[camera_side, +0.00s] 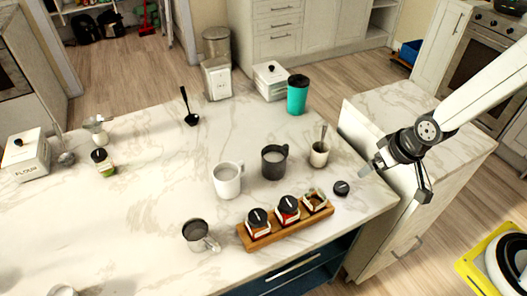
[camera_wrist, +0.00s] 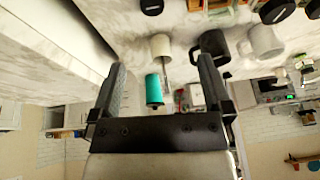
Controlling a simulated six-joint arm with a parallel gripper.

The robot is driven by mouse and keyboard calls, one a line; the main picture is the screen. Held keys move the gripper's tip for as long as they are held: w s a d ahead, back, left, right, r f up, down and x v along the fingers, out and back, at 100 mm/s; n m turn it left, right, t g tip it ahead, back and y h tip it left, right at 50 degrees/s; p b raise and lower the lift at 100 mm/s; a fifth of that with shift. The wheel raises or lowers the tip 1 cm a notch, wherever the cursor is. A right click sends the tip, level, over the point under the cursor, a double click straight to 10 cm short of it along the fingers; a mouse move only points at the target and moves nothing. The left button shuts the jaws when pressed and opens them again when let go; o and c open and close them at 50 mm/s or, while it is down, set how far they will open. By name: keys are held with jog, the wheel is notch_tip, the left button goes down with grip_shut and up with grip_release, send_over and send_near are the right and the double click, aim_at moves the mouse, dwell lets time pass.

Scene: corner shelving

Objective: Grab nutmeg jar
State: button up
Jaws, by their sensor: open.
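A wooden tray (camera_side: 285,232) holds several small square jars in the side view. Its left jar (camera_side: 258,224) and middle jar (camera_side: 288,211) have black lids and reddish-brown contents. The right jar (camera_side: 315,202) looks open, and a loose black lid (camera_side: 341,188) lies beside it. Another black-lidded jar (camera_side: 102,162) with green contents stands at the far left. The labels are too small to read, so I cannot tell which jar is nutmeg. My gripper (camera_side: 394,184) is open and empty, right of the tray near the counter's edge. Its two fingers also show in the wrist view (camera_wrist: 161,68).
A white mug (camera_side: 227,181), a dark mug (camera_side: 274,163) and a cup with a spoon (camera_side: 319,154) stand behind the tray. A metal mug (camera_side: 199,236) is at its left. A teal tumbler (camera_side: 297,97) stands farther back. The left counter is largely clear.

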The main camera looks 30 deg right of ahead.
aim_at(321, 207)
jog(key=a+f+t, duration=0.2)
jog(key=f, duration=0.1)
jog(key=a+f+t, duration=0.1)
jog(key=a+f, duration=0.2)
jog(key=a+f+t, duration=0.2)
jog(key=a+f, duration=0.1)
jog(key=f, duration=0.1)
jog(key=shift+s+a+f+t, duration=0.1)
jog(key=shift+t, duration=0.2)
jog(key=shift+s+a+f+n+t, duration=0.15)
jog(key=shift+s+f+t, duration=0.15)
jog(key=shift+s+t, duration=0.2)
jog(key=shift+s+a+f+n+t, duration=0.15)
jog(key=shift+s+f+t, duration=0.1)
jog(key=shift+s+t, duration=0.25)
jog(key=shift+s+a+n+t+y, duration=0.15)
jog(key=shift+s+n+t+y, duration=0.35)
jog(key=shift+s+t, duration=0.2)
jog(key=shift+w, duration=0.1)
jog(key=shift+x, duration=1.2)
jog(key=shift+f, duration=0.1)
jog(key=shift+x, duration=2.65)
jog(key=shift+a, duration=0.1)
